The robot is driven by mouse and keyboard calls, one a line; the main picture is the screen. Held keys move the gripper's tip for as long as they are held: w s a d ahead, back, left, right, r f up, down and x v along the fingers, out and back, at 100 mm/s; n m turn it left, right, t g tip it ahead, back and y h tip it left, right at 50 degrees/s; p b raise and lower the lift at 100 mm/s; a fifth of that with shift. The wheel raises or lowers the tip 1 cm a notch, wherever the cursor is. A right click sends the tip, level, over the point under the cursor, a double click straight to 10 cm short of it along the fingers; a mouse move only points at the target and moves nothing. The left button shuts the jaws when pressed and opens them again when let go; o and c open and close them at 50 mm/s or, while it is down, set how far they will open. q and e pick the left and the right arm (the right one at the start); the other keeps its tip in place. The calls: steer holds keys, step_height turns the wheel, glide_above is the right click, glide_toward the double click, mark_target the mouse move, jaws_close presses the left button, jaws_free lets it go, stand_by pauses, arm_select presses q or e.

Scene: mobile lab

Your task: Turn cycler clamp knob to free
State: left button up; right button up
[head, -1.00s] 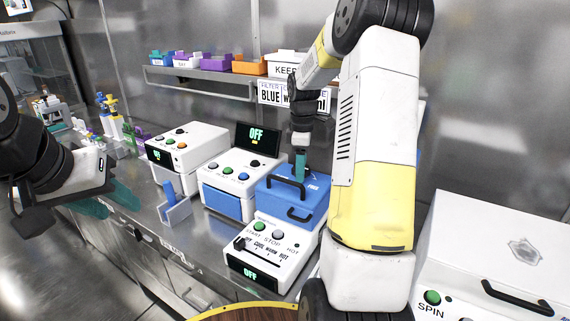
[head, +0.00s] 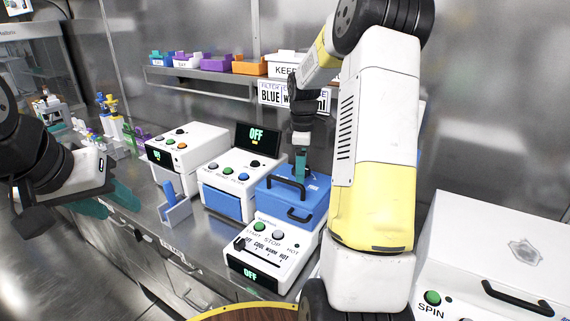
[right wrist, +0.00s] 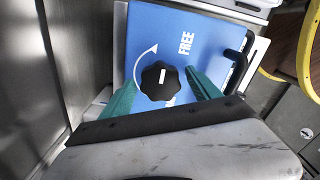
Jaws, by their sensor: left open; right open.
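The cycler has a blue lid (head: 312,205) on a white base with a black handle and an OFF display. Its black clamp knob (right wrist: 160,80) shows in the right wrist view, with a short white mark pointing up in the picture. A curved white arrow and the word FREE (right wrist: 186,43) are printed on the lid above it. My right gripper (head: 301,168) is over the lid's far part. In its wrist view, the open teal fingers (right wrist: 161,95) stand on either side of the knob; contact cannot be told. My left gripper (head: 106,200) is open and empty at far left.
White instruments (head: 190,145) stand left of the cycler, and a small blue-grey stand (head: 176,212) is at the bench's front edge. A white box marked SPIN (head: 490,240) is at the right. A shelf of coloured bins (head: 215,63) hangs behind.

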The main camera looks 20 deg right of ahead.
step_height(320, 180, up, 8)
steer(key=shift+f, duration=0.2)
stand_by(0.4)
steer(key=shift+s+a+r, duration=0.15)
steer(key=shift+a+r, duration=0.05)
steer(key=shift+r, duration=0.1)
steer(key=s+a+r+m+t, duration=0.2)
steer(key=s+a+m, duration=0.2)
steer(key=s, duration=0.4)
steer(key=s+a+r+m+t+y, duration=0.1)
steer(key=s+a+m, duration=0.3)
steer(key=s, duration=0.4)
steer(key=s+a+r+m+t+y, duration=0.1)
steer(key=s+a+r+m+t, duration=0.2)
steer(key=s, duration=0.5)
steer(key=shift+s+a+r+m, duration=0.15)
steer(key=shift+s+a+m, duration=0.15)
steer(key=shift+a+m, duration=0.65)
steer(key=shift+a+n, duration=0.2)
steer(key=shift+n, duration=0.05)
steer(key=shift+c, duration=0.2)
